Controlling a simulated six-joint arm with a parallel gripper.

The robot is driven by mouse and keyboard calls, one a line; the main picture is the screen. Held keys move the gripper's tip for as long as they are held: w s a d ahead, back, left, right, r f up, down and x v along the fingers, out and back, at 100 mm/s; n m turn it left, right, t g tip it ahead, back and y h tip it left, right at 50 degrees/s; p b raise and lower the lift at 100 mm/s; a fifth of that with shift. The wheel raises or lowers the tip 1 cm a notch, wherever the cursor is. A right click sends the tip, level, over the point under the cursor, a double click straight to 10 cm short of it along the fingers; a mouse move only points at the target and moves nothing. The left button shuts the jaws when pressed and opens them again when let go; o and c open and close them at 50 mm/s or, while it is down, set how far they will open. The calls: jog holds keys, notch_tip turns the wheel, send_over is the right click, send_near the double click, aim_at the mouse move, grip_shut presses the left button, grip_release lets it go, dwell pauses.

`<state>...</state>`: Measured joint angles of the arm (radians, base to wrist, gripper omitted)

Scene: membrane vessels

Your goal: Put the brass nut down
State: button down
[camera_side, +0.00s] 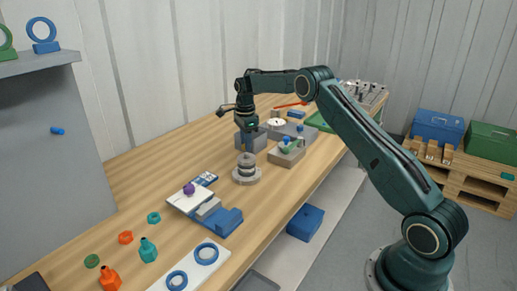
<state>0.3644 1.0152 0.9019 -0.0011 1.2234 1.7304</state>
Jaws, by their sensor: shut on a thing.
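My gripper (245,147) points down at the middle of the bench, just above a round grey stacked vessel (246,169) with a wide pale base. The fingers are small and dark here and appear closed. The brass nut between them is too small to make out clearly. I cannot tell whether the gripper or nut touches the top of the vessel.
Behind the gripper stand a grey block (256,141) and a tray (288,155) with green and blue items. In front lie a white plate with a purple knob (189,189) and a blue block (224,222). Bare wood (150,175) lies left.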

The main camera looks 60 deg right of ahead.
jog(key=shift+f, duration=2.7)
jog(key=shift+f, duration=0.15)
jog(key=c, duration=1.1)
grip_release()
jog(key=shift+r, duration=6.2)
